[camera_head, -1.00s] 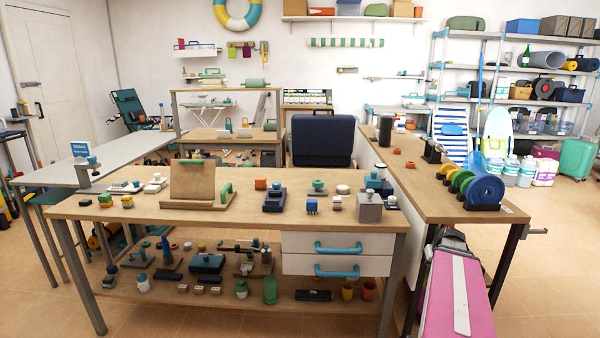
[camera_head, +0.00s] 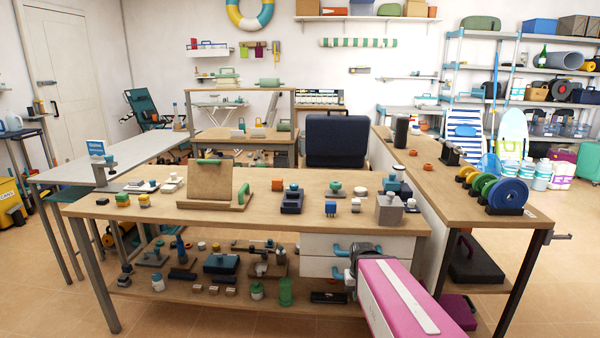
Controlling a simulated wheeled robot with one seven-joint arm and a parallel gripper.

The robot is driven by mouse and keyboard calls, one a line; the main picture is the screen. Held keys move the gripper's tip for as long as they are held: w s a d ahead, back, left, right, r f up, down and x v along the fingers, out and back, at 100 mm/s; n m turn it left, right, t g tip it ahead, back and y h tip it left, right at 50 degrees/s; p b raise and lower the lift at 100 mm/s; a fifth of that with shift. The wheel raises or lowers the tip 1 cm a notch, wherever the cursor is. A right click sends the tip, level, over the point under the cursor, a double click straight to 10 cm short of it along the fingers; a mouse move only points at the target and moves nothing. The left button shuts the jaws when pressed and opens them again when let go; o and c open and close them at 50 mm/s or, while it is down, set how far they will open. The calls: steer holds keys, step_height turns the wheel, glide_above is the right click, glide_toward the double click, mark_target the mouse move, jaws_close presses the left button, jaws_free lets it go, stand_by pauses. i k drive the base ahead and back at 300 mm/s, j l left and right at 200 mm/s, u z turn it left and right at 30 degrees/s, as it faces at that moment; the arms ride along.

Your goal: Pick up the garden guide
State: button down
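No thing in view carries a title that I can read as the garden guide. A small blue booklet-like item with pale lettering (camera_head: 97,148) stands upright at the far left on the grey table, beside a grey clamp-like device; its words are too small to read. My gripper (camera_head: 350,272) is at the end of my pink and white arm, in front of the workbench's drawers at the lower middle right. It is well apart from the blue item. Its fingers are small and dark, and I cannot tell whether they are open.
The wooden workbench (camera_head: 150,208) holds many small tools and a wooden board (camera_head: 210,182). The grey table (camera_head: 130,162) stands behind it at left. A side bench (camera_head: 440,185) with coloured discs stands at right. Tiled floor is free at the lower left.

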mark_target(98, 149)
steer(key=u, duration=1.55)
steer(key=i+j+u, duration=0.3)
steer(key=i+j, duration=0.15)
steer(key=i+j+u, duration=0.35)
steer(key=i, duration=0.2)
steer(key=i+j+u, duration=0.15)
steer(key=i+u, duration=0.15)
steer(key=i, duration=0.2)
steer(key=i+u, duration=0.3)
steer(key=i, duration=0.25)
steer(key=i+z, duration=0.2)
steer(key=i, duration=0.7)
steer(key=i+j+z, duration=0.2)
steer(key=i, duration=0.7)
